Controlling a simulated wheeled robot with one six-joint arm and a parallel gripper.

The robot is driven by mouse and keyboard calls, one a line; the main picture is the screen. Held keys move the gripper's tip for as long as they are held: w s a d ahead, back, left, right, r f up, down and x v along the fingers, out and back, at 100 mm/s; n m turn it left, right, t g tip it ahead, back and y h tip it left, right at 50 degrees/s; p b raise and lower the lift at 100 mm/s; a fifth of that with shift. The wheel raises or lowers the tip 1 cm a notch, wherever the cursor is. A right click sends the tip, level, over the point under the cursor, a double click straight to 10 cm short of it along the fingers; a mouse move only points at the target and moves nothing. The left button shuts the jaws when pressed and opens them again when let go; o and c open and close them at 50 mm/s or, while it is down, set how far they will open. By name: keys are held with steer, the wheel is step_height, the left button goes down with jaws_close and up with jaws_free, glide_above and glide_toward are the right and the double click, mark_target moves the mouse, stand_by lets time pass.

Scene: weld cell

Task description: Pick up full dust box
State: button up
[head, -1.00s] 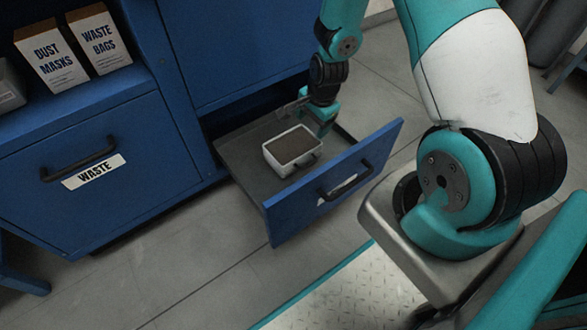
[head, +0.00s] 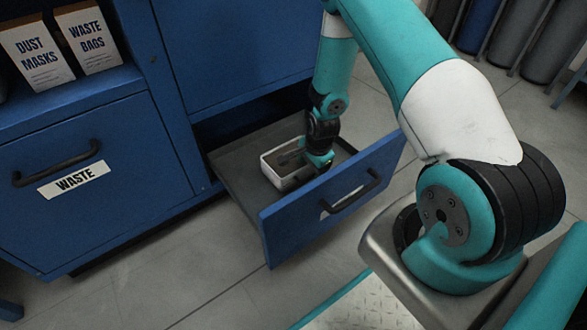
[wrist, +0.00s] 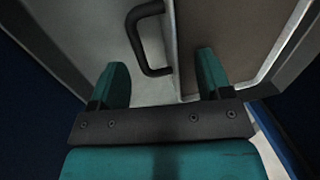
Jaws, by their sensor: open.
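The dust box (head: 274,176) is a pale, open-topped box filled with dark grey-brown dust. It sits in the open drawer (head: 236,178). My gripper (head: 312,166) points down at the box's right end, and its fingertips are hard to make out in the head view. In the wrist view my gripper (wrist: 160,66) is open. The box's wall and its dark handle (wrist: 150,45) lie between the lines of the two fingers. The right finger overlaps the dust (wrist: 228,40); the left finger is outside the handle. Contact cannot be told.
The blue drawer front (head: 325,205) with a black handle stands close in front of my gripper. A closed blue WASTE drawer (head: 85,190) is at left. Cartons of dust masks (head: 37,55) and waste bags (head: 90,38) stand on the shelf above. The drawer floor left of the box is clear.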

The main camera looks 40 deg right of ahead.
mark_target(309, 175)
steer(key=f+b, duration=0.2)
steer(key=f, duration=0.1)
steer(key=f+b, duration=0.1)
steer(key=f, duration=0.1)
steer(key=shift+w, duration=0.3)
steer(key=shift+r, duration=0.1)
steer(key=shift+c, duration=0.2)
steer(key=c, duration=1.2)
steer(key=shift+r, duration=0.1)
